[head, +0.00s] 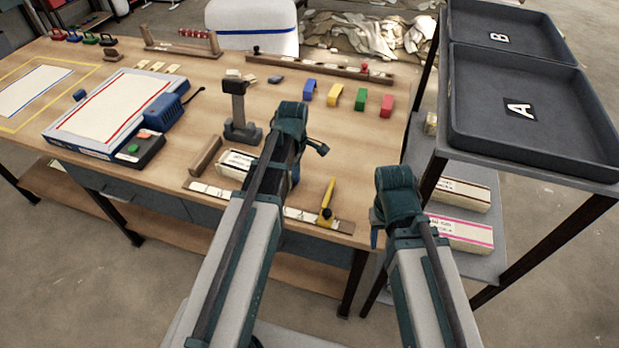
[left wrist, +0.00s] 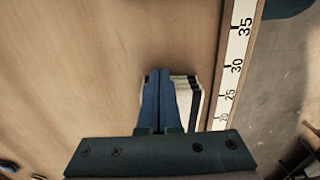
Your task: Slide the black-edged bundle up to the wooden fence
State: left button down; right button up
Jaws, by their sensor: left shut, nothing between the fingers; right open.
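The pale bundle (head: 235,163) with black edging lies near the table's front edge, its right part hidden behind my left arm. The short wooden fence (head: 205,157) stands just to its left. In the left wrist view, striped black ends of the bundle (left wrist: 187,85) show beside my left gripper (left wrist: 158,75), whose blue fingers are shut and empty. They overlap the bundle in that view; I cannot tell if they touch it. In the head view my left gripper (head: 288,160) is largely hidden by its own arm. My right gripper (head: 377,228) is open, off the table's right end.
A ruler strip (head: 300,215) runs along the front edge, beside the bundle; it also shows in the left wrist view (left wrist: 236,60). A yellow-handled tool (head: 327,200) stands on it. A dark upright stand (head: 238,110) is behind the bundle. Coloured blocks (head: 335,96) sit farther back.

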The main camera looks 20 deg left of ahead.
pick_arm(q)
jog(key=a, duration=0.5)
jog(key=shift+w, duration=0.1)
jog(key=shift+d, duration=0.1)
notch_tip(320, 180, up, 14)
jog(key=p, duration=1.3)
jog(key=shift+p, duration=0.4)
jog(key=shift+f, duration=0.15)
jog(key=s+d+m, duration=0.7)
jog(key=d+m, duration=0.3)
jog(key=s+d+m+y, duration=0.1)
jog(key=s+d+m, duration=0.6)
jog(key=d+m, duration=0.3)
jog(key=shift+s+m, duration=0.35)
jog(key=shift+m, duration=0.35)
